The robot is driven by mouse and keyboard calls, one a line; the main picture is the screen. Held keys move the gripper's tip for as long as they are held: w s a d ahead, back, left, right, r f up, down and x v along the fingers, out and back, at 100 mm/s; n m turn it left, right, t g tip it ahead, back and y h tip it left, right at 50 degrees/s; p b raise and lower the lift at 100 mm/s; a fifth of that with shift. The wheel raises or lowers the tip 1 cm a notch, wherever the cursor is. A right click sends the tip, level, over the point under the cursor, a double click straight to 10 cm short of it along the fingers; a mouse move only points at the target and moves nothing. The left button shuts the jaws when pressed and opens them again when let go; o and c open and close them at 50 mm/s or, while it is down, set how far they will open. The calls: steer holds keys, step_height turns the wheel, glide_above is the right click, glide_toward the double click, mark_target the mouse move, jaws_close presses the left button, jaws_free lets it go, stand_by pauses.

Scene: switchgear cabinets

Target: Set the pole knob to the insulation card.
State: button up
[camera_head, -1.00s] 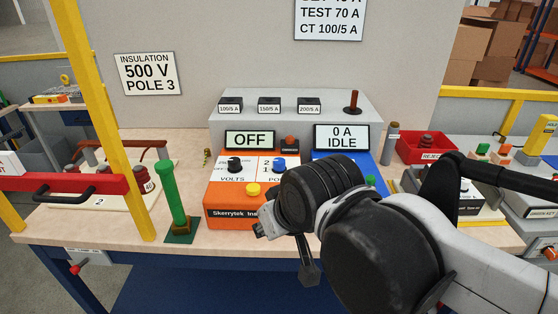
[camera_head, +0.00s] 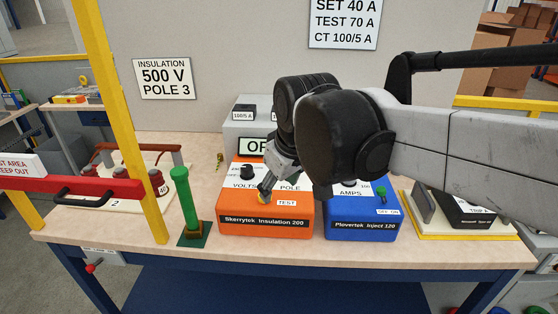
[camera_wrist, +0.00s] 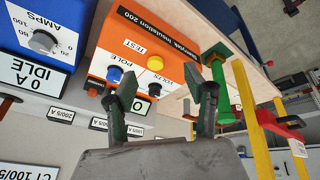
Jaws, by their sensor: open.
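The insulation card (camera_head: 163,78) on the back panel reads 500 V, POLE 3. The orange Skerrytek Insulation 200 tester (camera_head: 266,213) stands on the bench. Its blue pole knob (camera_wrist: 114,74) shows in the wrist view beside the left finger; my arm and gripper hide it in the head view. The black volts knob (camera_head: 247,171) also shows in the wrist view (camera_wrist: 155,89), between the fingers. My gripper (camera_head: 266,190) is open and empty over the tester's front, near the yellow test button (camera_wrist: 155,62). Contact cannot be told.
The blue Plovertek injector (camera_head: 362,222) stands close at right. A green post (camera_head: 181,200) stands left of the tester. A yellow upright (camera_head: 113,120) and red barrier (camera_head: 70,188) are further left.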

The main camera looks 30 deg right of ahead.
steer(key=w+d+r+n+g+p, duration=0.35)
steer(key=w+d+n+g, duration=0.2)
steer(key=w+d, duration=0.9)
steer(key=shift+n+t, duration=0.25)
steer(key=shift+t, duration=0.1)
steer(key=f, duration=0.4)
steer(key=w+a+f, duration=0.1)
steer(key=f, duration=0.4)
steer(key=a+f+p, duration=0.1)
steer(key=f, duration=0.4)
steer(key=shift+w, duration=0.35)
steer(key=c, duration=1.1)
